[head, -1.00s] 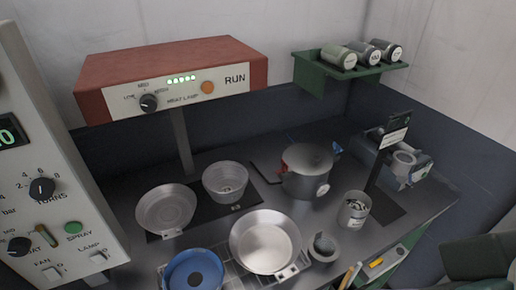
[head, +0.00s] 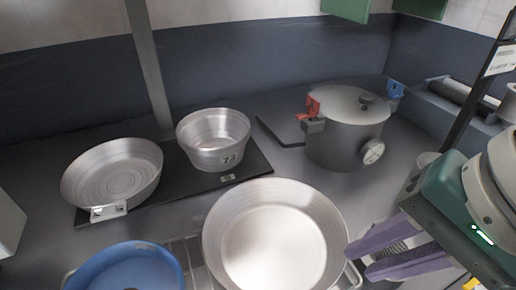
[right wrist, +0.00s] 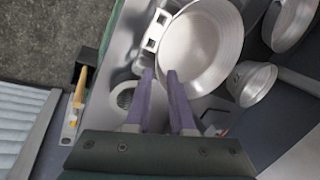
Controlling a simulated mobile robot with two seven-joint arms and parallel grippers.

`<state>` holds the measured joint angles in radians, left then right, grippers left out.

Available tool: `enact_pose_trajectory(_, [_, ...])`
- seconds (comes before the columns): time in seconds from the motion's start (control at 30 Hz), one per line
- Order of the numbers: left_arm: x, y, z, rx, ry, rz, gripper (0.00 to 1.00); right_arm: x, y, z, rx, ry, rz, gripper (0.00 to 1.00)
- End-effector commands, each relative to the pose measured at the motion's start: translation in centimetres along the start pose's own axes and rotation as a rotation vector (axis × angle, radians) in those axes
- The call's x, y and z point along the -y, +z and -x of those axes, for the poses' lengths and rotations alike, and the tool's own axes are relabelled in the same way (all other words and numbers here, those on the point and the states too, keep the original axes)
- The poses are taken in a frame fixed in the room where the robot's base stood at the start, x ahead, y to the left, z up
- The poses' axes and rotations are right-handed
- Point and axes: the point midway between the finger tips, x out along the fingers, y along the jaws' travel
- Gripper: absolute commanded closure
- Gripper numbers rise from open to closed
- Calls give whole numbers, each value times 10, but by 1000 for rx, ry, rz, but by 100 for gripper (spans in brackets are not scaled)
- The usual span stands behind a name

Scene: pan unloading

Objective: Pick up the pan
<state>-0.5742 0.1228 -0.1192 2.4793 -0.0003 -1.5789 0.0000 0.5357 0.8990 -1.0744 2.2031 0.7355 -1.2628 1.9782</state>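A large silver pan (head: 275,240) sits on a wire rack at the front middle. It also shows in the right wrist view (right wrist: 202,45), with a pale bracket-like tab (right wrist: 155,30) on its rim. A second, shallow silver pan (head: 112,175) rests at the left on a dark plate. My right gripper (head: 358,262), with purple fingers, is just right of the large pan's rim. It is open and empty, and its two fingers (right wrist: 160,75) stand apart near the tab side in the wrist view. My left gripper is not in view.
A smaller silver pan marked 73 (head: 213,140) stands on the dark plate (head: 172,190). A blue pan (head: 128,268) is at the front left. A lidded grey pot (head: 342,130) with red and blue grips and a dial stands behind my right gripper.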

Motion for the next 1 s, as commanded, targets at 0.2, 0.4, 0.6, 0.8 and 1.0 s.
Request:
enact_pose_trajectory(0.2, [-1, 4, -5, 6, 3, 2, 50, 0, 0, -32, 0, 0, 0, 78])
enact_pose_trajectory(0.4, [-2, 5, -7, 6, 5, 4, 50, 0, 0, -52, 0, 0, 1, 78])
enact_pose_trajectory(0.6, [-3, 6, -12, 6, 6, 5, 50, 0, -1, -83, -1, -1, 2, 78])
enact_pose_trajectory(0.8, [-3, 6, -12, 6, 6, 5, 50, 0, -1, -90, -1, -2, 4, 78])
enact_pose_trajectory(1.0, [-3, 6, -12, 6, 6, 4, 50, 0, -1, -90, -1, -2, 4, 88])
